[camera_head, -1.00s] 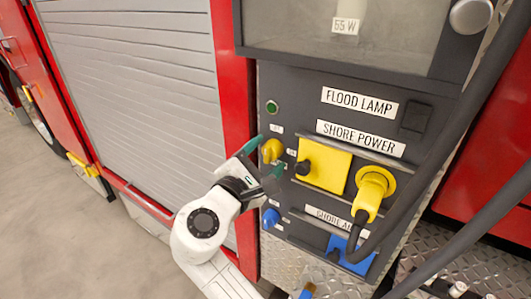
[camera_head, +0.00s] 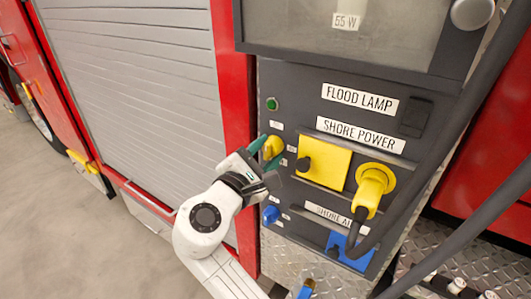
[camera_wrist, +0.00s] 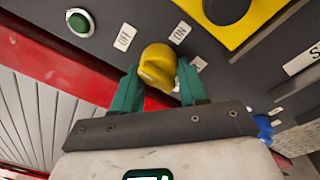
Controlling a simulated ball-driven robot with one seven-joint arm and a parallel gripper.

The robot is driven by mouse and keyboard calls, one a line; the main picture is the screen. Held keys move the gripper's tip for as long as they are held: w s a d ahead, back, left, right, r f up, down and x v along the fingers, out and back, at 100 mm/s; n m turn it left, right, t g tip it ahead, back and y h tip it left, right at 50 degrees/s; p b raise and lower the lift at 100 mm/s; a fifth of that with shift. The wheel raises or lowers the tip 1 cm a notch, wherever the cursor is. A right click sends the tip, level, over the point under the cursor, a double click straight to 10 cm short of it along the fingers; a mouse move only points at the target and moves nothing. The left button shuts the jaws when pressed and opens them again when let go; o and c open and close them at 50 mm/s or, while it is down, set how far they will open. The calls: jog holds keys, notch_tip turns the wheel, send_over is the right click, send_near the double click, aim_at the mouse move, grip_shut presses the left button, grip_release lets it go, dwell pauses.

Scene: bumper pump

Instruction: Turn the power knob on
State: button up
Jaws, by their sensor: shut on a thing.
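The yellow power knob (camera_head: 273,147) is on the dark panel, left of the yellow shore power cover. In the wrist view the knob (camera_wrist: 158,68) sits between the two green fingers of my gripper (camera_wrist: 160,84), with an OFF label (camera_wrist: 124,37) at its upper left and an ON label (camera_wrist: 180,32) at its upper right. My gripper (camera_head: 265,157) is shut on the knob, its fingers at the knob's sides. The knob's grip ridge is partly hidden by the fingers.
A green button (camera_head: 272,104) is above the knob. The yellow cover (camera_head: 324,164) and a yellow plug (camera_head: 372,186) with a dark cable are to the right. A blue knob (camera_head: 271,215) is below. A grey roller shutter (camera_head: 140,90) stands at the left.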

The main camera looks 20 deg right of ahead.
jog(key=shift+m+b, duration=0.35)
jog(key=shift+m, duration=0.05)
jog(key=m+b, duration=0.1)
jog(key=b, duration=0.1)
jog(key=m+b, duration=0.1)
jog(key=m, duration=0.1)
jog(key=shift+f+m+b, duration=0.2)
jog(key=shift+m+b, duration=0.1)
jog(key=shift+b, duration=0.1)
jog(key=m+b, duration=0.5)
jog(key=b, duration=0.1)
jog(key=shift+w+m+h, duration=0.1)
jog(key=shift+m+h, duration=0.2)
jog(key=shift+h, duration=0.1)
jog(key=m+b, duration=0.5)
jog(key=b, duration=0.1)
jog(key=shift+r+m, duration=0.15)
jog(key=shift+m, duration=0.25)
jog(key=shift+r+m+h+b, duration=0.15)
jog(key=shift+m+h+b, duration=0.15)
jog(key=shift+m+b, duration=1.2)
jog(key=shift+g, duration=0.4)
jog(key=o, duration=1)
jog(key=shift+r, duration=0.1)
jog(key=shift+o, duration=0.2)
